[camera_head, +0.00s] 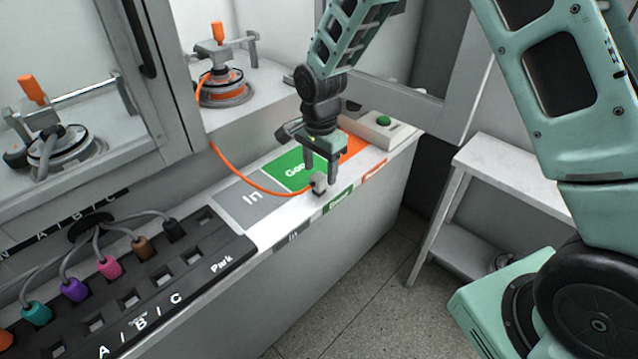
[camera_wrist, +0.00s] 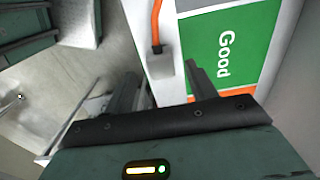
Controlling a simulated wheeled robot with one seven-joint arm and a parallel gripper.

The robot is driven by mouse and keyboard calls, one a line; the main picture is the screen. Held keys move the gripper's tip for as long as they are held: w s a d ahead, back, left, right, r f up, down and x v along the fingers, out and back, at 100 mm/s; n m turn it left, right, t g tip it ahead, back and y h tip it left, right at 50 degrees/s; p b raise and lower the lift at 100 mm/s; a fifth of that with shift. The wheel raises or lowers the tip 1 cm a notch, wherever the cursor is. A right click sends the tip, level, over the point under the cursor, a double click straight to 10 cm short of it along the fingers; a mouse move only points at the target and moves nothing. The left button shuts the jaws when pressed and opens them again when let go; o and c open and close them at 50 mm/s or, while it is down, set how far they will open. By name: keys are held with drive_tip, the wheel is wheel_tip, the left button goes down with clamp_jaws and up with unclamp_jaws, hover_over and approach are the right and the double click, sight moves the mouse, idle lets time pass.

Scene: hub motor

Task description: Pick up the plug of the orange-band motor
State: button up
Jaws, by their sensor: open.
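The orange-band motor (camera_head: 222,90) sits in the bay at the upper left, with an orange handle above it. Its orange cable (camera_head: 238,181) curves down to a small grey plug (camera_head: 319,186) on the white ledge, by the front edge near the green "Good" field. My gripper (camera_head: 322,166) is open and points down just above the plug, with its fingers apart and nothing held. In the wrist view the cable (camera_wrist: 156,22) runs down to the pale plug (camera_wrist: 160,66), which lies between the open fingers. Whether a finger touches the plug I cannot tell.
A black socket panel (camera_head: 185,262) with several coloured plugs stands at the lower left. A grey "In" field (camera_head: 248,204) lies left of the green field (camera_head: 290,172). A box with a green button (camera_head: 383,120) stands behind the gripper at right. A white side table (camera_head: 540,165) is at right.

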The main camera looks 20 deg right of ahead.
sight(319, 176)
wheel_tip(319, 176, down, 5)
drive_tip(key=shift+a+f, duration=0.1)
idle(0.3)
